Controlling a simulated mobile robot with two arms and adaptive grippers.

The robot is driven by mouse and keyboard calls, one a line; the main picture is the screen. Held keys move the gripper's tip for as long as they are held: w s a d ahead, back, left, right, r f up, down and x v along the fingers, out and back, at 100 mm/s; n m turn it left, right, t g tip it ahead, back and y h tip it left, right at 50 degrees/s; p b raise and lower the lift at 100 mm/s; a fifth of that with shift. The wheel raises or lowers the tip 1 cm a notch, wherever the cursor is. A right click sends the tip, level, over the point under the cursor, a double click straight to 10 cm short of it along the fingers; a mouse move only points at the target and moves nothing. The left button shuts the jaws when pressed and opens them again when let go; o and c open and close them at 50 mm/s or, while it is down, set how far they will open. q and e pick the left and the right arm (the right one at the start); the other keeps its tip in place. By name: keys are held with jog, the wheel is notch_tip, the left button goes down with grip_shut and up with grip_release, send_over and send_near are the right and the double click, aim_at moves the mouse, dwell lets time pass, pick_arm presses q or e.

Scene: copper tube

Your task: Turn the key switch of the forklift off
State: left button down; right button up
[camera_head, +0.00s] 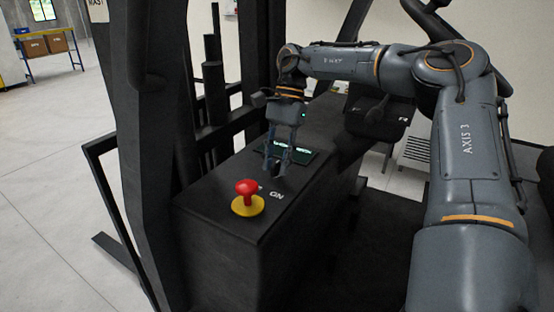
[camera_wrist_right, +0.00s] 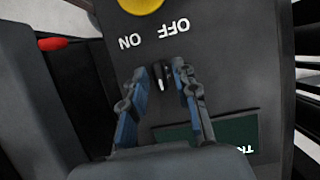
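The key switch (camera_wrist_right: 159,77) is a small dark knob with a pale mark on the forklift's black console (camera_head: 225,217). In the right wrist view it sits between the fingers of my right gripper (camera_wrist_right: 160,70), with "ON" and "OFF" printed beyond it, upside down. The fingers are apart, with one on each side of the key, and small gaps seem to show. In the head view my right gripper (camera_head: 276,170) points down at the console top and mostly hides the key. My left gripper is not in view.
A red emergency button on a yellow base (camera_head: 248,198) stands close in front of the key. A dark green display (camera_wrist_right: 222,133) lies behind it. Black forklift posts (camera_head: 160,120) rise on the left. A table with boxes (camera_head: 48,45) is far off.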

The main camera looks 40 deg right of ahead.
jog(key=v, duration=1.2)
jog(key=shift+w, duration=0.1)
dwell(0.5)
